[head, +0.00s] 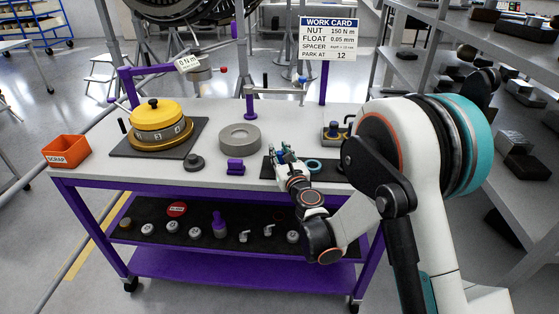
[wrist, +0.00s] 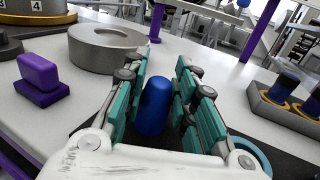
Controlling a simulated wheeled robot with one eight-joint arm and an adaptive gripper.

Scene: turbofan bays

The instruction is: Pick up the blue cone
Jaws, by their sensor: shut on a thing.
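The blue cone (wrist: 155,106) stands upright between the teal finger pads of my gripper (wrist: 157,95) in the wrist view. It has a rounded top, and its lower end is hidden by the gripper's body. My gripper is shut on it. In the head view my gripper (head: 284,158) is over the dark mat (head: 268,170) on the bench's right half, and only a small bit of blue shows between the fingers. I cannot tell whether the cone touches the mat.
A teal ring (head: 314,165) lies right of my gripper. A grey ring (head: 239,138) and a purple block (head: 235,166) are to its left. A yellow dial (head: 157,114) and an orange scrap bin (head: 67,150) stand farther left. A holder (wrist: 284,108) with blue pegs is at right.

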